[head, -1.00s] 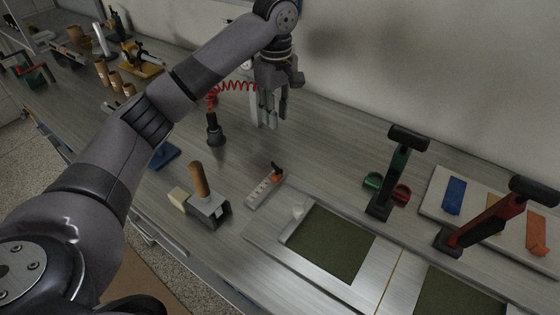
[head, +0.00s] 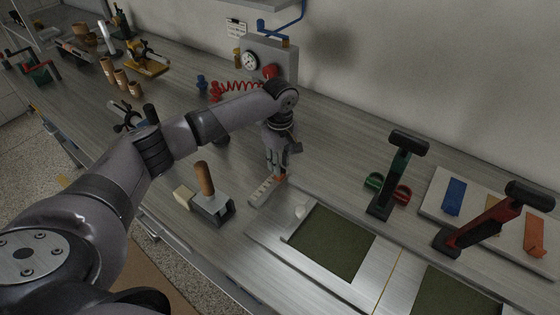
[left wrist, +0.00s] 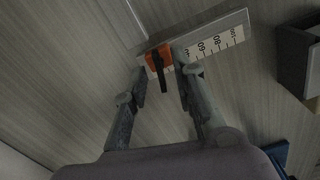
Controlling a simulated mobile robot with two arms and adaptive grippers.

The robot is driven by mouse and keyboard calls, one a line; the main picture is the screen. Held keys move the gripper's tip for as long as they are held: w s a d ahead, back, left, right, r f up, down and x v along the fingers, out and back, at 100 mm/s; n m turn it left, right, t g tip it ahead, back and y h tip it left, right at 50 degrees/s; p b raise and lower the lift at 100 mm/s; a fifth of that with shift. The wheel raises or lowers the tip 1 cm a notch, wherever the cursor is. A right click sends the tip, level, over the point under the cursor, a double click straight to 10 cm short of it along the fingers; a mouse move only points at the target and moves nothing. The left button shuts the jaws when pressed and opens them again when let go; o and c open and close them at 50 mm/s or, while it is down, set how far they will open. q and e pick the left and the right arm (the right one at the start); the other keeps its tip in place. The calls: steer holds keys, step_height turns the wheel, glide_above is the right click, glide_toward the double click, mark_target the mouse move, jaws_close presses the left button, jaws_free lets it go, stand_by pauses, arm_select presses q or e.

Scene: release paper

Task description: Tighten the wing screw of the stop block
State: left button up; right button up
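The stop block (left wrist: 157,57) is a small orange block on a pale ruler strip (left wrist: 220,38) with printed numbers. A black bar, apparently its wing screw (left wrist: 161,72), stands out from it toward my gripper. In the head view the orange block (head: 280,178) is partly hidden beneath my left gripper (head: 277,173). In the left wrist view the left gripper (left wrist: 160,70) is open, its fingers apart on either side of the black bar. No clear contact between fingers and bar can be made out. My right gripper is not in view.
A wooden-handled tool (head: 205,178) stands left of the ruler strip. Upright black-headed tools, one green (head: 393,178) and one red (head: 485,224), stand farther right. A grey gauge box (head: 268,60) stands behind.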

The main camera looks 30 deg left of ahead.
arm_select(q)
steer(key=shift+f, duration=0.2)
jaws_close()
stand_by(0.5)
